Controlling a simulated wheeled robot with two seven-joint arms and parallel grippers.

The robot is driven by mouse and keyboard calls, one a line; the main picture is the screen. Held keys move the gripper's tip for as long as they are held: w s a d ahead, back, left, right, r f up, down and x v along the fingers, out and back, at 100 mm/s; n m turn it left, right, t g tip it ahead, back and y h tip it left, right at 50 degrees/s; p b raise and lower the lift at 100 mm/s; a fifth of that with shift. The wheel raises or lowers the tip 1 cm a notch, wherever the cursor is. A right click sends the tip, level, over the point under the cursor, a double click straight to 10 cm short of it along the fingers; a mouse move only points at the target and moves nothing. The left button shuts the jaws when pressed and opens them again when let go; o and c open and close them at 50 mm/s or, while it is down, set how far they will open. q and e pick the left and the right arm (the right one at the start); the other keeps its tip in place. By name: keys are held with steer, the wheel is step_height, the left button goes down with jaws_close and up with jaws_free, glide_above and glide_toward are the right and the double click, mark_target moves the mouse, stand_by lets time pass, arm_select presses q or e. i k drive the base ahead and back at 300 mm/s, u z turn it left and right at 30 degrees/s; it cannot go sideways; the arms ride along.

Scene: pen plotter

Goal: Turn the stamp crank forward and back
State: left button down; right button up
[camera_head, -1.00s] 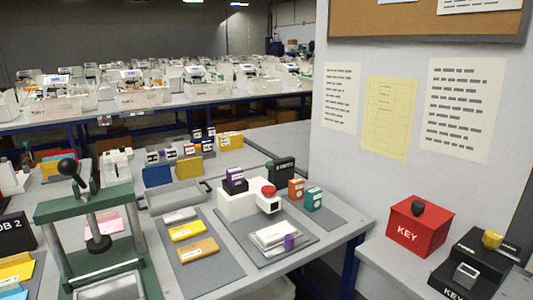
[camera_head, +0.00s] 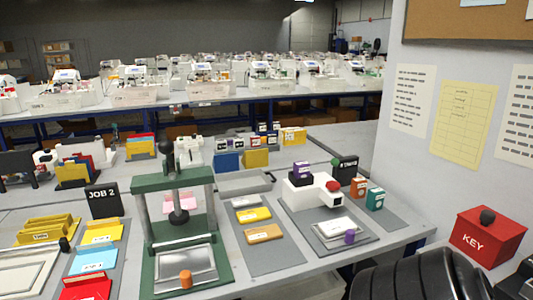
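A green press (camera_head: 144,240) stands at left centre in the head view, with two pale posts and a green top bar. A black lever with a ball knob (camera_head: 167,148) stands nearly upright on its top. A black round stamp head (camera_head: 178,216) hangs between the posts, above a silver plate (camera_head: 185,264). A small orange cylinder (camera_head: 186,279) is at the plate's front edge. I cannot tell for certain which part is the stamp crank. Neither gripper's fingers are in view; a black ribbed part of mine shows at the bottom right.
Right of the press, a grey mat (camera_head: 270,268) holds yellow and orange labelled blocks. Beyond it stands a white machine (camera_head: 301,196) with a red knob (camera_head: 334,187). A JOB 2 sign (camera_head: 103,201) and coloured folders stand left. A red KEY box (camera_head: 487,237) is at right.

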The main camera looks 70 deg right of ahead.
mark_target(335, 162)
steer(key=u, duration=0.1)
steer(key=i, duration=1.25)
steer(key=z, duration=4.2)
steer(key=i, duration=0.15)
steer(key=u, duration=0.3)
